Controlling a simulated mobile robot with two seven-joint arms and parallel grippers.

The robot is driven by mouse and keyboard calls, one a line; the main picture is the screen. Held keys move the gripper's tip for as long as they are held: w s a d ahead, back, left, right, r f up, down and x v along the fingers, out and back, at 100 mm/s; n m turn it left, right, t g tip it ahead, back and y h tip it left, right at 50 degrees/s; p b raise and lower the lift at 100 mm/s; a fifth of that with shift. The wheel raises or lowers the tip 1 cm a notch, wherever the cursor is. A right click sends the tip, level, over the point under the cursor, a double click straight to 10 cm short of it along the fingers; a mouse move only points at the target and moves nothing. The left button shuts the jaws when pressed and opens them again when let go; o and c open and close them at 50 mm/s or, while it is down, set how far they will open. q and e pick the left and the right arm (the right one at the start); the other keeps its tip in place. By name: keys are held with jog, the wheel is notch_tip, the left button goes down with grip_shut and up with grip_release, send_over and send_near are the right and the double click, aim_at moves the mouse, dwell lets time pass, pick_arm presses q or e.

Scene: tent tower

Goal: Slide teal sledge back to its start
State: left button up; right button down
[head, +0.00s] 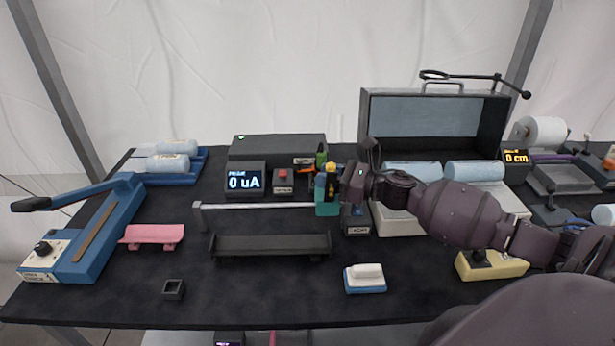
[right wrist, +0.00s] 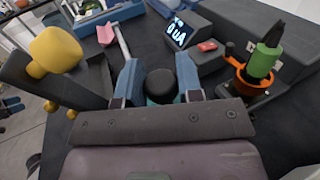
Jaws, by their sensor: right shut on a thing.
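The teal sledge (head: 325,209) sits at the right end of a pale metal rail (head: 255,206), beside the dark block at that end. My right gripper (head: 332,186) reaches in from the right, above the sledge. In the right wrist view its two blue fingers (right wrist: 159,82) are shut on the sledge's black knob (right wrist: 160,87). A little teal of the sledge (right wrist: 153,102) shows below the knob; the rest is hidden by the gripper. The rail (right wrist: 121,40) runs away from it toward the upper left. My left gripper is not in view.
A dark trough (head: 270,246) lies in front of the rail. Behind it are a display reading 0 uA (head: 245,181) and a box with a red button (head: 283,178). A green-topped tool in an orange ring (right wrist: 250,72) stands close by. The space above the rail's left part is clear.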

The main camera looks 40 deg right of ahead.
jog(key=shift+d, duration=0.25)
jog(key=c, duration=1.2)
grip_release()
jog(key=shift+s, duration=0.1)
jog(key=shift+o, duration=0.4)
jog(key=shift+s+d, duration=0.1)
jog(key=shift+s, duration=0.1)
jog(key=v, duration=0.9)
jog(key=shift+d+b, duration=0.1)
jog(key=shift+b, duration=0.2)
jog(key=shift+v, duration=0.85)
